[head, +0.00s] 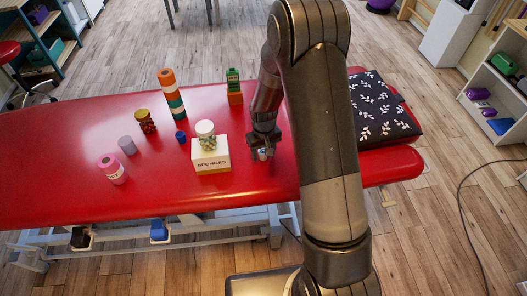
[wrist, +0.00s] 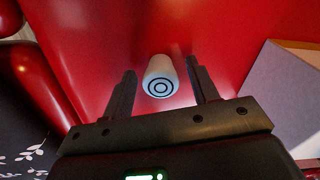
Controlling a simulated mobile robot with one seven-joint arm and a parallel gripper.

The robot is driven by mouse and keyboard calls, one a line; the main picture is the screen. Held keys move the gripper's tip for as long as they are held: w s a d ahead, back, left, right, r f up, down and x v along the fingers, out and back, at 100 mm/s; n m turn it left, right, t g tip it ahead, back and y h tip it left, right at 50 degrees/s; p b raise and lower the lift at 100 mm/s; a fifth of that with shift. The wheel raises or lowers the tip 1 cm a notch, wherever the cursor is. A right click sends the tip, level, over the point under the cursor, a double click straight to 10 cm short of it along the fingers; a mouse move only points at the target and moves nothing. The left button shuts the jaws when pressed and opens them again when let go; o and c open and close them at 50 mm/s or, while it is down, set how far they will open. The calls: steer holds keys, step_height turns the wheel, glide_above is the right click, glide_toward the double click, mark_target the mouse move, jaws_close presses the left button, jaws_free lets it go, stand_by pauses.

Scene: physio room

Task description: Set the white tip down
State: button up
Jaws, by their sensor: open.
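The white tip (wrist: 160,78) is a short pale cylinder with dark rings on the end facing my wrist camera. It is on the red couch top (head: 60,150), between my open fingers, with a gap on each side in the wrist view. In the head view the white tip (head: 263,154) is a small light patch under my gripper (head: 264,148), mostly hidden by it. My gripper (wrist: 161,70) is open and low over the couch, right of the sponges box (head: 211,157). I cannot tell exactly how the tip rests.
A jar (head: 205,133) stands on the sponges box. Left of it are a blue piece (head: 181,137), a brown jar (head: 146,122), a grey cylinder (head: 127,145), a pink roll (head: 112,168) and a stack of rolls (head: 171,95). A patterned cushion (head: 380,108) lies right.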

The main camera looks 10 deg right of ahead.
step_height(320, 180, up, 12)
steer(key=s+d+r+m+t, duration=0.1)
steer(key=s+d+r, duration=0.1)
steer(key=s+r, duration=0.5)
steer(key=s+d+r+m+t, duration=0.15)
steer(key=s+r, duration=0.25)
steer(key=r, duration=0.7)
steer(key=s+d+r+t, duration=0.1)
steer(key=s+r, duration=0.2)
steer(key=s, duration=0.4)
steer(key=s+d+r+m+t, duration=0.1)
steer(key=s+d+r+t, duration=0.1)
steer(key=s, duration=0.5)
steer(key=shift+s+r, duration=0.15)
steer(key=shift+r, duration=0.4)
